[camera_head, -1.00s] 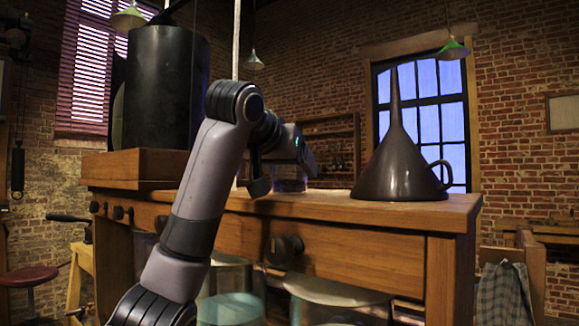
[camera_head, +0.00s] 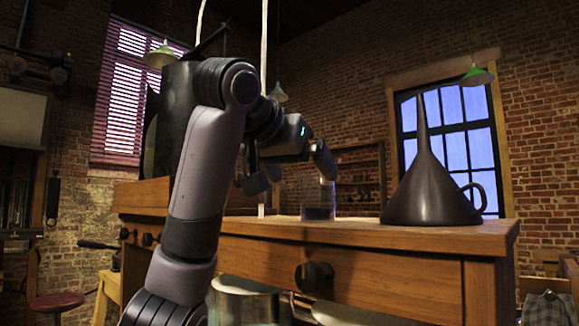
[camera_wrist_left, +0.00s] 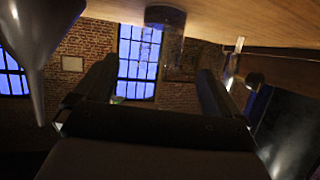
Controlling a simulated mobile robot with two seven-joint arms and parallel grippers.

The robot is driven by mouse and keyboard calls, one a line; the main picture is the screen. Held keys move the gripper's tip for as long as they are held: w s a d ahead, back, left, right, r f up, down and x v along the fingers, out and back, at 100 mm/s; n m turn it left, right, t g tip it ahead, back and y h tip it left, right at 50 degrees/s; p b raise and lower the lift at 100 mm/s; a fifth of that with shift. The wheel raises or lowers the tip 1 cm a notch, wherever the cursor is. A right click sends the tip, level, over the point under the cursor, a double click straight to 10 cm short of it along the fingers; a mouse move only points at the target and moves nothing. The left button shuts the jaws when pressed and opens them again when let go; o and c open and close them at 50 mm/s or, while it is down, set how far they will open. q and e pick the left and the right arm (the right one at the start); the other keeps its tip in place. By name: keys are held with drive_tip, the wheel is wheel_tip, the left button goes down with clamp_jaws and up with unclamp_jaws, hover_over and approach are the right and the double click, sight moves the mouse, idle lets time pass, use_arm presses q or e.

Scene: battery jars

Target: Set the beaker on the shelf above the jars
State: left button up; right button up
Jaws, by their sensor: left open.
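The beaker (camera_head: 318,202), a small clear glass with a dark lower part, stands upright on the wooden shelf top (camera_head: 360,233). Below the shelf are the glass jars (camera_head: 245,303), cut off by the frame. My left gripper (camera_head: 292,172) is over the shelf, beside and just above the beaker in the head view. Its fingers are spread. In the left wrist view the picture is inverted; the beaker (camera_wrist_left: 165,22) shows beyond the gap between the two fingers (camera_wrist_left: 157,70), and nothing is held. My right gripper is out of view.
A dark metal funnel (camera_head: 430,190) with a handle stands on the shelf to the right of the beaker. A large black cylinder (camera_head: 170,120) stands on a wooden block at the left, behind my arm. Shelf room is clear between beaker and funnel.

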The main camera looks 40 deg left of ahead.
use_arm(q)
drive_tip(key=shift+v, duration=1)
drive_tip(key=shift+s+r+b, duration=0.25)
drive_tip(key=shift+s+b, duration=0.15)
drive_tip(key=shift+s, duration=0.25)
drive_tip(key=shift+d, duration=0.1)
